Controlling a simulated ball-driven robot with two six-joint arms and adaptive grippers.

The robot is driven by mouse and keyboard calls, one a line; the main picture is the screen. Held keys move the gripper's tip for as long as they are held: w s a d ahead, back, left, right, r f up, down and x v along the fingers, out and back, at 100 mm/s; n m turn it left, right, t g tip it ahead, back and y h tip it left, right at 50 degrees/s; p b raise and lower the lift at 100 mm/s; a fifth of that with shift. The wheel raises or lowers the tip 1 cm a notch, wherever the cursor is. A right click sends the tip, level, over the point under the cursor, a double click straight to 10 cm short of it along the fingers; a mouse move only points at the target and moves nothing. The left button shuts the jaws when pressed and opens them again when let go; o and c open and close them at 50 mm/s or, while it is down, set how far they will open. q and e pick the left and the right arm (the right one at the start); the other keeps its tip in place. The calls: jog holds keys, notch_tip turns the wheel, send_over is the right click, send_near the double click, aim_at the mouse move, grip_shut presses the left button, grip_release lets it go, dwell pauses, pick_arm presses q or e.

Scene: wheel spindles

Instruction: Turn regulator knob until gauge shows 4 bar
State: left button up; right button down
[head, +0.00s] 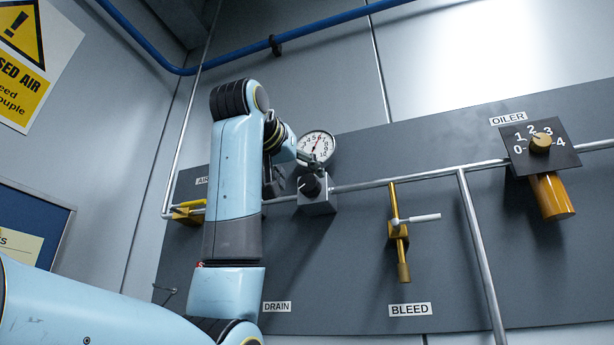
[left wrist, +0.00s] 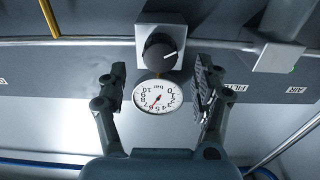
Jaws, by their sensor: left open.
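The regulator is a grey block (head: 317,203) on the pipe with a round black knob (head: 309,185). The round white gauge (head: 316,147) sits just above the regulator. Its red needle seems to point around 5 to 6 on the dial (left wrist: 157,97) in the left wrist view. My left gripper (head: 297,172) is open in front of the regulator. Its fingers (left wrist: 160,76) stand apart on either side of the knob and gauge, holding nothing. My right gripper is out of view.
A pipe (head: 420,175) runs across the grey panel. To the right are the yellow bleed valve (head: 401,240) with a white lever and the oiler dial (head: 541,143) above an amber cylinder (head: 551,196). A yellow valve (head: 187,213) is partly behind my left arm.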

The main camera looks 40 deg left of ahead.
aim_at(307, 184)
pick_arm(q)
jog(key=p+x, duration=0.1)
jog(key=x, duration=0.3)
jog(key=shift+r, duration=0.1)
jog(key=shift+w+a+p, duration=0.1)
jog(key=shift+w+p, duration=0.2)
jog(key=shift+w, duration=0.15)
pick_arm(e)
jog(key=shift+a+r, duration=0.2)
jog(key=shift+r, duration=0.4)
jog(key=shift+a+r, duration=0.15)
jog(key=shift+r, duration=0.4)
pick_arm(q)
jog(key=shift+c, duration=0.2)
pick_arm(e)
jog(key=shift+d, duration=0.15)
pick_arm(q)
jog(key=c, duration=1.1)
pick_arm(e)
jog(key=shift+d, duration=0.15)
pick_arm(q)
jog(key=shift+n, duration=0.3)
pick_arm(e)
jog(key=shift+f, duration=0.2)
